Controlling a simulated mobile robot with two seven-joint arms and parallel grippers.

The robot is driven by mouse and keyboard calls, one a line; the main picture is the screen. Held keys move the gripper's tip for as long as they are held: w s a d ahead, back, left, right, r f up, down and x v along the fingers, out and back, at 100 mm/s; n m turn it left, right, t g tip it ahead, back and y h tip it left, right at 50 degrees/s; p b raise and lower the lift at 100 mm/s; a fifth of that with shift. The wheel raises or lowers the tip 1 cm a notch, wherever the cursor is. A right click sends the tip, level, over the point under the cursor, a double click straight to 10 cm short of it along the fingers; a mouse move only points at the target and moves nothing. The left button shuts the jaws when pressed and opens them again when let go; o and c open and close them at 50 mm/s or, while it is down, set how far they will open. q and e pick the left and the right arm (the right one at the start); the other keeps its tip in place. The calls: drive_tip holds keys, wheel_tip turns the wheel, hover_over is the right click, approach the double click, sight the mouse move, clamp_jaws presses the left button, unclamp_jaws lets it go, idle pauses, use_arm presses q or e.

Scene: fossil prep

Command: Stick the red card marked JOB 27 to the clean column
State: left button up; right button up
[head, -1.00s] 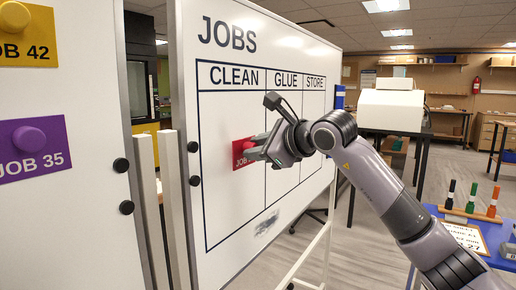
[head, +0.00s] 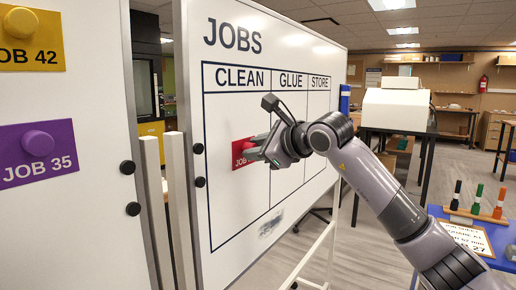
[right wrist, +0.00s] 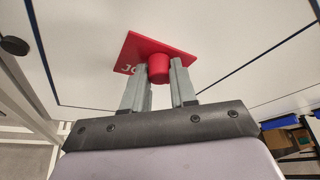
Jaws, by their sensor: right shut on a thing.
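The red card (head: 241,153) is at the whiteboard (head: 228,112), inside the CLEAN column, about mid-height. Its lettering is mostly hidden by my gripper. My right gripper (head: 262,152) is shut on the card's red knob, which shows between the two fingers in the right wrist view (right wrist: 159,68). There the card (right wrist: 150,52) looks flat to the board or very close to it; I cannot tell whether it touches. The CLEAN column lies left of the GLUE and STORE columns. My left gripper is not in view.
A second white board at the left carries a yellow JOB 42 card (head: 30,40) and a purple JOB 35 card (head: 38,150). A blue table at the right holds a clipboard (head: 468,238) and several markers (head: 476,200). A dark smudge marks the board's lower part.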

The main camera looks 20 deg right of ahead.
drive_tip(key=o, duration=0.8)
drive_tip(key=shift+o, duration=0.2)
drive_tip(key=s+d+b, duration=0.3)
drive_tip(key=s, duration=0.3)
drive_tip(key=shift+d, duration=0.3)
